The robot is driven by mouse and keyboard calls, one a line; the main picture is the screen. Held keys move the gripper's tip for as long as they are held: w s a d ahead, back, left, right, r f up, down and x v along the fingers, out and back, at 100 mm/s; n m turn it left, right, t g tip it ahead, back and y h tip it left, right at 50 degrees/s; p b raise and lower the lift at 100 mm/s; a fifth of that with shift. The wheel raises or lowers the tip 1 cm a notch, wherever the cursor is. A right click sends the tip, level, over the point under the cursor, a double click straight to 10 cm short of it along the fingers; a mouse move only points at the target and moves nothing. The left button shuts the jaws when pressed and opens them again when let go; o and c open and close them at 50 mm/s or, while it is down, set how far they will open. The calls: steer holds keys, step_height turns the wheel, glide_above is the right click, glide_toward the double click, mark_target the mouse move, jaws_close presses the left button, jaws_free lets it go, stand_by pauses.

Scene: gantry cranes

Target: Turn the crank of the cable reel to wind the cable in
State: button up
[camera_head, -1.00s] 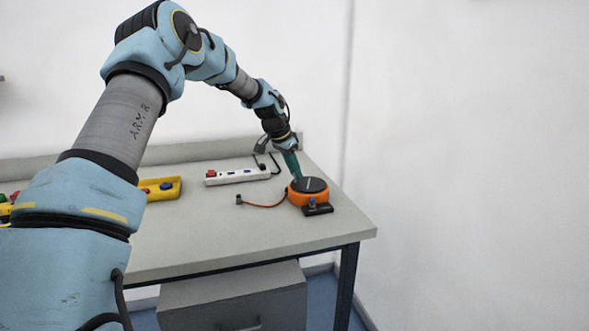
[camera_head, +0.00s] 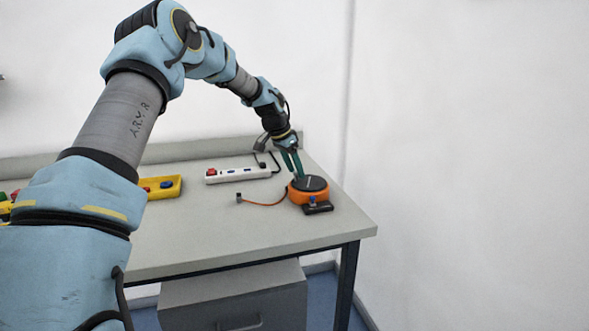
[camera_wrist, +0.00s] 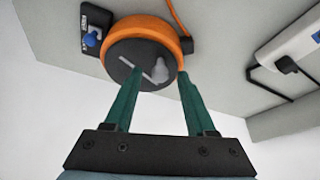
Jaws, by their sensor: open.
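The cable reel (camera_head: 309,193) is an orange drum with a dark top, near the right end of the workbench. In the wrist view the reel (camera_wrist: 152,36) shows a dark round face with a light bar and a grey crank knob (camera_wrist: 160,73). My gripper (camera_head: 294,174) is at the reel's back left edge. In the wrist view its two green fingers (camera_wrist: 155,85) are apart, with the knob seen between and just beyond their tips. I cannot tell whether a finger touches the reel. The orange cable (camera_head: 265,204) runs left from the reel to a small dark plug (camera_head: 239,197).
A dark block with a blue knob (camera_head: 313,201) sits at the reel's front. A white power strip (camera_head: 238,174) lies behind left, and a yellow control box (camera_head: 162,187) further left. The front of the workbench (camera_head: 220,235) is clear. A wall stands to the right.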

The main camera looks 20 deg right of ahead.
steer(key=w+b+v, duration=0.1)
steer(key=b+v, duration=0.1)
steer(key=v, duration=0.8)
steer(key=shift+s+a+r, duration=0.2)
steer(key=shift+s+r, duration=0.15)
steer(key=shift+s, duration=0.15)
